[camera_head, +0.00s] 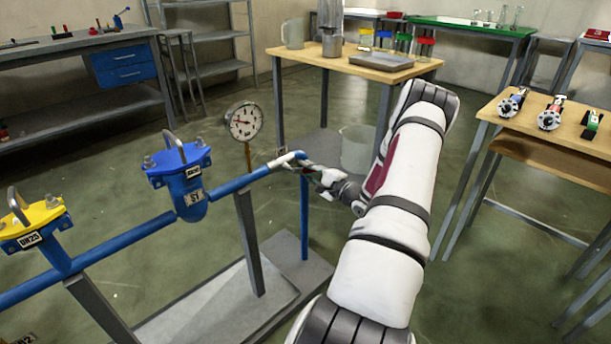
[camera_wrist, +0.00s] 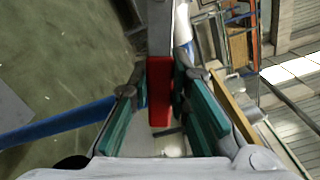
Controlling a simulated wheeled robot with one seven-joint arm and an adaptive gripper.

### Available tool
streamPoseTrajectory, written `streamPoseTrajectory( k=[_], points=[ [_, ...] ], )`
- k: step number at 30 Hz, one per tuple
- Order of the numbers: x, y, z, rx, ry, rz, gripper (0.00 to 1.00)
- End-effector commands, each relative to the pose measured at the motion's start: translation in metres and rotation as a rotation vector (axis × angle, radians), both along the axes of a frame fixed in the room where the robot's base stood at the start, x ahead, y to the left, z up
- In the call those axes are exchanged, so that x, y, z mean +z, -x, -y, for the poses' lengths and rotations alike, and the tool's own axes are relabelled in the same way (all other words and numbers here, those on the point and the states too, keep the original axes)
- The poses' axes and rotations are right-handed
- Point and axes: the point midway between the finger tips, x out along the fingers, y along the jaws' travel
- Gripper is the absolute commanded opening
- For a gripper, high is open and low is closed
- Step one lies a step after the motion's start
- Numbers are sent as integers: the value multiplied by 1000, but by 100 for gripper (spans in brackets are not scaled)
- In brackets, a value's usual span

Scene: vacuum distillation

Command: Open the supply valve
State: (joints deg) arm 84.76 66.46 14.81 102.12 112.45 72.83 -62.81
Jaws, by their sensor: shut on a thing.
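The supply valve (camera_head: 291,160) sits at the right end of the blue pipe in the head view, small and partly covered by my gripper (camera_head: 318,176). In the wrist view, a red handle (camera_wrist: 160,92) on a grey bar stands between the green pads of my gripper (camera_wrist: 163,100). My gripper is shut on this red handle. The handle's angle to the pipe is hard to tell, since the fingers hide much of the valve.
A pressure gauge (camera_head: 244,121) stands just left of the valve. A blue-lidded vessel (camera_head: 180,170) and a yellow-lidded one (camera_head: 35,222) sit along the blue pipe (camera_head: 120,240). A wooden table (camera_head: 300,55) with glassware stands behind; another table (camera_head: 545,125) is at right.

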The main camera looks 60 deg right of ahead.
Motion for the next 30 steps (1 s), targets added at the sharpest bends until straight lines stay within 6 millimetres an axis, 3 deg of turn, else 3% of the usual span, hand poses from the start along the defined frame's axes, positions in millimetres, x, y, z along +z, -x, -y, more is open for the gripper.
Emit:
streamPoseTrajectory(
  k=[10, 27, 28, 30],
  points=[
    [8, 1, 3, -1, 143, -38, 0],
    [10, 2, 3, -1, 168, -44, 0],
    [10, 2, 3, -1, 168, -44, 24],
    [10, 2, 3, -1, 167, -44, 38]
  ],
)
